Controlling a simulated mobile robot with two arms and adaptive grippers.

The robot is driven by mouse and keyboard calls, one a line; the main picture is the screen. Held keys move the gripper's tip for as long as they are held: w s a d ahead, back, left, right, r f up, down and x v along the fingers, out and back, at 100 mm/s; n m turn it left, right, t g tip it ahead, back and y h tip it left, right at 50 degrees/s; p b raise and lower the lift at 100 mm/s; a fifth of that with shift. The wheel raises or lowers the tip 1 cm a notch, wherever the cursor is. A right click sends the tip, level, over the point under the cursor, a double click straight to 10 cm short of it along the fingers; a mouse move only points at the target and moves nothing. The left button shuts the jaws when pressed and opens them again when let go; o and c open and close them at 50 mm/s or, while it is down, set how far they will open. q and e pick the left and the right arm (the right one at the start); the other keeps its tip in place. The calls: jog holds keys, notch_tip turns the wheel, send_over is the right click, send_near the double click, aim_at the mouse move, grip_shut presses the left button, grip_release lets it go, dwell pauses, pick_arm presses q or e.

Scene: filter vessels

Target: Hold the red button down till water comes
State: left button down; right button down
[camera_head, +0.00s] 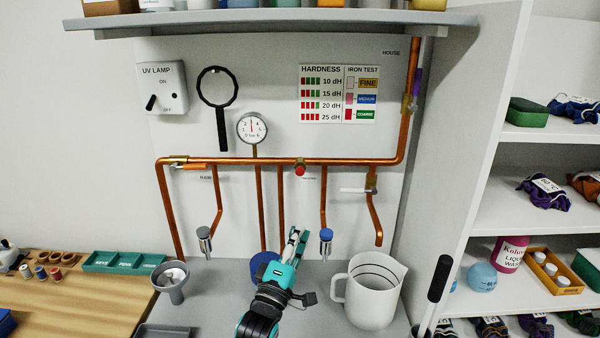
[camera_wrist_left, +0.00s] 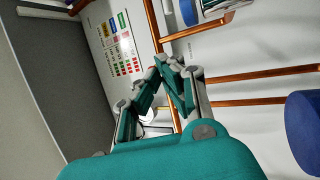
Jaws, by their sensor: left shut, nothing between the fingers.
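The red button (camera_head: 300,170) sits on the horizontal copper pipe (camera_head: 240,161), near the middle of the wall panel, in the head view. My left gripper (camera_head: 298,234) is below the button, in front of the panel, with its fingers pointing up. The fingers are shut with nothing between them and appear apart from the button. In the left wrist view the shut fingers (camera_wrist_left: 174,66) point toward the panel and pipes; I cannot clearly make out the button there. No running water shows. My right gripper is not in view.
A white jug (camera_head: 373,295) stands on the grey counter right of my left gripper. A blue round thing (camera_head: 262,266) is partly hidden behind the gripper. A grey funnel-like cup (camera_head: 172,281) stands at left. A gauge (camera_head: 252,128) and several vertical pipes crowd the panel.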

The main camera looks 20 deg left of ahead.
aim_at(300, 171)
pick_arm(q)
notch_tip(300, 171, up, 9)
jog(key=n+t+h, duration=0.1)
jog(key=n+t, duration=0.2)
jog(key=shift+w+d+f+t, duration=0.15)
jog(key=shift+w+d+t, duration=0.05)
jog(key=shift+d+t, duration=0.2)
jog(key=w+a+b, duration=0.2)
jog(key=w+b, duration=0.3)
jog(key=w, duration=0.3)
jog(key=shift+w+a, duration=0.2)
jog(key=shift+w, duration=0.1)
jog(key=shift+w, duration=0.1)
dwell(0.9)
jog(key=shift+w+a+b, duration=0.15)
jog(key=shift+w+b, duration=0.15)
